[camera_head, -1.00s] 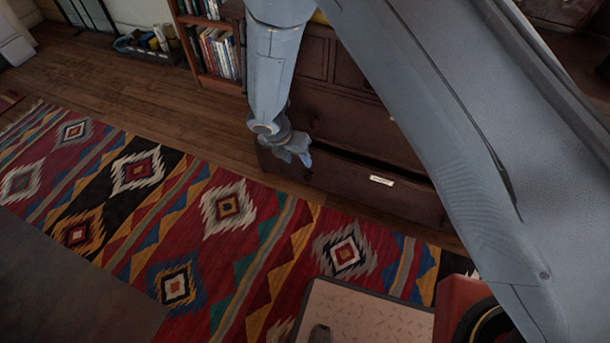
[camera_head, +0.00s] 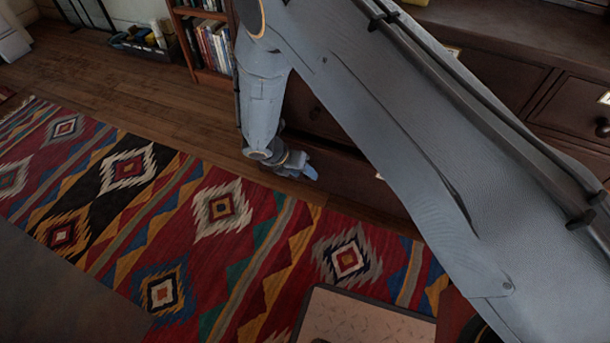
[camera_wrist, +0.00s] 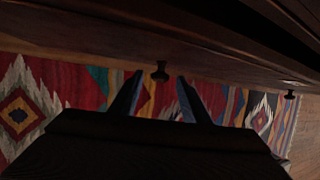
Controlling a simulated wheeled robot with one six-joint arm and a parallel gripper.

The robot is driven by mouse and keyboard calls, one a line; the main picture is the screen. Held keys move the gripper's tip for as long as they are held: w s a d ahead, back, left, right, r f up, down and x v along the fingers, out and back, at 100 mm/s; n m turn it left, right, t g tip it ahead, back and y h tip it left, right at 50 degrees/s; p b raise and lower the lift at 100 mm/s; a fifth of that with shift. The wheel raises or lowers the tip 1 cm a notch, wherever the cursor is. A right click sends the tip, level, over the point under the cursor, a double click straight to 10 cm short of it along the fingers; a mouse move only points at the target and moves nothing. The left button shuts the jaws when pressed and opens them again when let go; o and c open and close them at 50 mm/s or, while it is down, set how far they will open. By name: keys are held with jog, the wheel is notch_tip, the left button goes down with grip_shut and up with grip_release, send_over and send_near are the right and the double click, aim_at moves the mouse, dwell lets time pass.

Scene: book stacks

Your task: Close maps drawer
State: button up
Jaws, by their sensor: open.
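The low drawer (camera_head: 350,190) is the bottom one of a dark wooden chest, with a pale label (camera_head: 380,177) on its front, mostly hidden by my arm. A dark gap shows along its top edge; how far it stands out is hard to tell. My gripper (camera_head: 309,173) is at the left part of the drawer front. In the wrist view, my open gripper (camera_wrist: 160,98) has its two fingers pointing toward a dark round knob (camera_wrist: 160,72), which appears between the fingertips. Contact cannot be told. A second knob (camera_wrist: 290,93) shows farther right.
Upper drawers (camera_head: 575,105) of the chest show behind my arm. A bookshelf (camera_head: 211,45) stands left of the chest. A patterned rug (camera_head: 222,210) covers the floor in front. A pale-topped surface (camera_head: 365,320) is near the bottom edge.

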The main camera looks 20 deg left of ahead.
aim_at(310, 163)
jog(key=shift+x, duration=0.85)
jog(key=shift+c, duration=0.5)
grip_shut()
jog(key=w+b, duration=0.1)
jog(key=w, duration=0.3)
jog(key=shift+w+d+r, duration=0.1)
jog(key=shift+w, duration=0.2)
jog(key=shift+o, duration=0.5)
grip_release()
jog(key=shift+w+d, duration=0.1)
